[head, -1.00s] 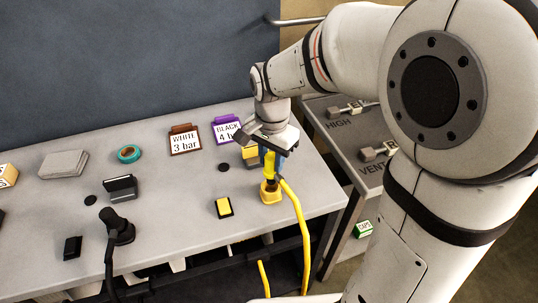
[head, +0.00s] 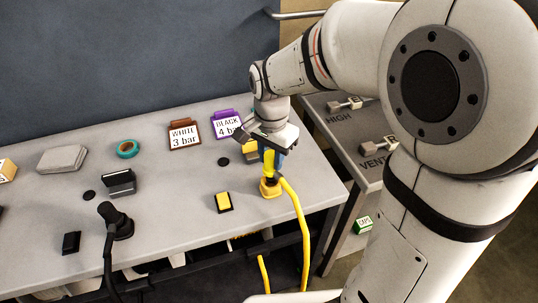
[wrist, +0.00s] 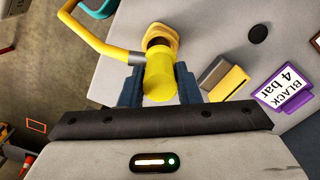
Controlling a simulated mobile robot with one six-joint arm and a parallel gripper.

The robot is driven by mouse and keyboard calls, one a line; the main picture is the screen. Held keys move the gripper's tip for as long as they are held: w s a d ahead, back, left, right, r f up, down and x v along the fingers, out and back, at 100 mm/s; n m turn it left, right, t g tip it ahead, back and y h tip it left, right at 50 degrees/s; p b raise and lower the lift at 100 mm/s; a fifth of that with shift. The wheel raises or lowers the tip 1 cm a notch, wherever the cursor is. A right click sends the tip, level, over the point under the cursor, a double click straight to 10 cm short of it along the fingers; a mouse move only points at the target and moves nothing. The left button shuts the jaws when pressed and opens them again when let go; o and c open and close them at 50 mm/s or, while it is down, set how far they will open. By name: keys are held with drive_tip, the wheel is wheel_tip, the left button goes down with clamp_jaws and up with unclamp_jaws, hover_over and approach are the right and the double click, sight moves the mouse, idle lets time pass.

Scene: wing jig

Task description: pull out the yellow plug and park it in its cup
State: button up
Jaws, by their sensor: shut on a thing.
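My gripper (wrist: 157,88) is shut on the yellow plug (wrist: 160,76), with one dark blue finger on each side of it. In the head view the plug (head: 268,161) is upright over the yellow socket (head: 270,191) near the table's right end. A dark part shows between plug and socket; I cannot tell whether the plug is still seated. Its yellow cable (head: 301,225) runs off the table's front edge. A yellow-fronted holder (wrist: 228,82), perhaps the plug's cup, stands just right of the gripper in the wrist view; in the head view the gripper partly hides it (head: 250,151).
A purple "BLACK 4 bar" card (head: 228,127) and a brown "WHITE 3 bar" card (head: 183,136) stand behind. A yellow-topped block (head: 223,202) lies left of the socket. A black plug (head: 115,221) with cable and a black holder (head: 119,184) are further left.

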drive_tip(key=shift+f, duration=0.15)
drive_tip(key=shift+f+b, duration=0.45)
drive_tip(key=shift+f+b, duration=0.85)
drive_tip(key=shift+f, duration=0.25)
idle(0.5)
drive_tip(key=o, duration=1)
wheel_tip(320, 180, up, 8)
drive_tip(key=shift+f, duration=0.1)
idle(0.3)
